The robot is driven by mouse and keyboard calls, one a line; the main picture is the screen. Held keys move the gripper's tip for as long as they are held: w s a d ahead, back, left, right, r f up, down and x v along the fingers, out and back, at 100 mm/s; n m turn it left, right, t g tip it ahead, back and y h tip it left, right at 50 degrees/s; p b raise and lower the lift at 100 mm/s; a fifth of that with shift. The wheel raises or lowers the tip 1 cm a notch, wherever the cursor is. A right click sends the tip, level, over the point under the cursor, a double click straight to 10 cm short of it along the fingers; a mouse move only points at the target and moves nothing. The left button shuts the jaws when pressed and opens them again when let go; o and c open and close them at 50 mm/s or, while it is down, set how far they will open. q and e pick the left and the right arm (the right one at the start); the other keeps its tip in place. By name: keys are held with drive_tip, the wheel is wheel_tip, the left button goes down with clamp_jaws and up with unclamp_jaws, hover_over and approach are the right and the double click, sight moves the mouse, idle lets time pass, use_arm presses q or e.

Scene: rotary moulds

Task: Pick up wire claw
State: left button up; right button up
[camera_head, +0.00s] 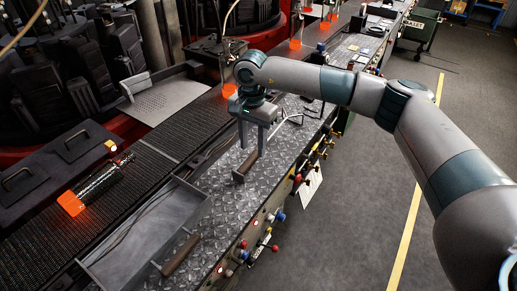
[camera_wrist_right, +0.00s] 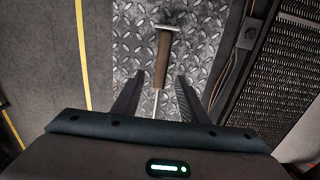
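A tool with a brown handle, which I take for the wire claw (camera_wrist_right: 163,60), lies on the diamond-plate bench top in the right wrist view. It has a short metal crosspiece at its far end and a thin rod running back under my wrist, where its end is hidden. In the head view its brown handle (camera_head: 243,173) lies just below my right gripper (camera_head: 253,150). The right gripper's fingers point down and stand apart. In the right wrist view the handle lies between the lines of the right gripper's open fingers (camera_wrist_right: 161,76), apart from both. My left gripper is out of view.
A grey metal tray (camera_head: 186,207) sits on the bench nearer me, with another brown-handled tool (camera_head: 181,255) beside it. A black conveyor (camera_head: 160,150) runs along the left, carrying a spring-like part with an orange-glowing end (camera_head: 71,203). Knobs and valves (camera_head: 296,178) line the bench's right edge.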

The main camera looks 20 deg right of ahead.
sight(253, 154)
drive_tip(key=shift+f, duration=0.3)
drive_tip(key=shift+f+p, duration=0.45)
drive_tip(key=shift+p, duration=0.2)
wheel_tip(253, 154, down, 4)
drive_tip(key=shift+w+d+r+p, duration=0.1)
drive_tip(key=shift+r+p, duration=0.05)
drive_tip(key=shift+p, duration=0.9)
drive_tip(key=shift+f, duration=0.3)
clamp_jaws()
